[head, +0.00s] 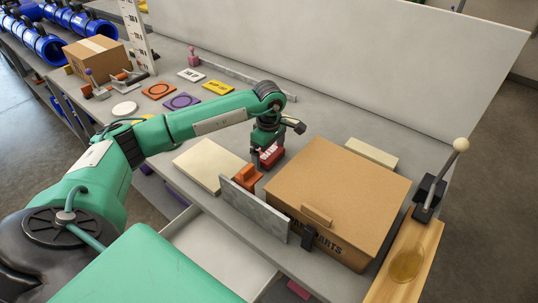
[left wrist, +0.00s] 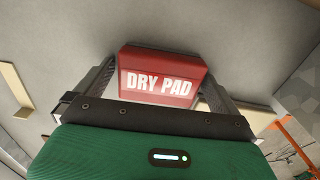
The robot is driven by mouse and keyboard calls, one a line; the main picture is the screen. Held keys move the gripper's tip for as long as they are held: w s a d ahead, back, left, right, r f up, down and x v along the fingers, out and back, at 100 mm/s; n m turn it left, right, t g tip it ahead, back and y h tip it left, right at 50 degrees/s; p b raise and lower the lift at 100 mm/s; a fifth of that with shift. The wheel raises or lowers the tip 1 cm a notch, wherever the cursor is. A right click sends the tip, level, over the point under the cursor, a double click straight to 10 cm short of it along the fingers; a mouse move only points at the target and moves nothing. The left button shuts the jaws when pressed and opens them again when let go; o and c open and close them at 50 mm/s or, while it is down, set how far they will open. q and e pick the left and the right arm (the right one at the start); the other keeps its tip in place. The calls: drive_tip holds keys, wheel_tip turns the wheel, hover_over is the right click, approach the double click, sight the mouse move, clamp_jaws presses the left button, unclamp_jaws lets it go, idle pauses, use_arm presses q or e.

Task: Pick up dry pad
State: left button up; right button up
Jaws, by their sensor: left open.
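The dry pad (left wrist: 162,78) is a red block with white "DRY PAD" lettering. In the left wrist view it sits at the top middle, between the two fingers of my left gripper (left wrist: 160,85). In the head view the dry pad (head: 271,156) stands on the grey table, between a cream slab and the cardboard box. My left gripper (head: 268,150) is over it, pointing down, with its jaws open on either side of it. I cannot tell whether the fingers touch it. My right gripper is not in view.
A cardboard parts box (head: 340,190) stands close right of the pad. A grey upright plate (head: 254,208) and an orange block (head: 246,177) are in front. The cream slab (head: 208,164) lies left. An open drawer (head: 222,254) sticks out below the table edge. A wall panel (head: 350,60) closes the back.

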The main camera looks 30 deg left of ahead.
sight(269, 152)
use_arm(q)
drive_tip(key=c, duration=0.9)
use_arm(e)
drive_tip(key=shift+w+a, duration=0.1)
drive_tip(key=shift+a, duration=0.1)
use_arm(q)
wheel_tip(269, 152, up, 20)
drive_tip(key=b, duration=0.1)
drive_tip(key=shift+b, duration=0.35)
drive_tip(key=o, duration=0.4)
drive_tip(key=c, duration=0.3)
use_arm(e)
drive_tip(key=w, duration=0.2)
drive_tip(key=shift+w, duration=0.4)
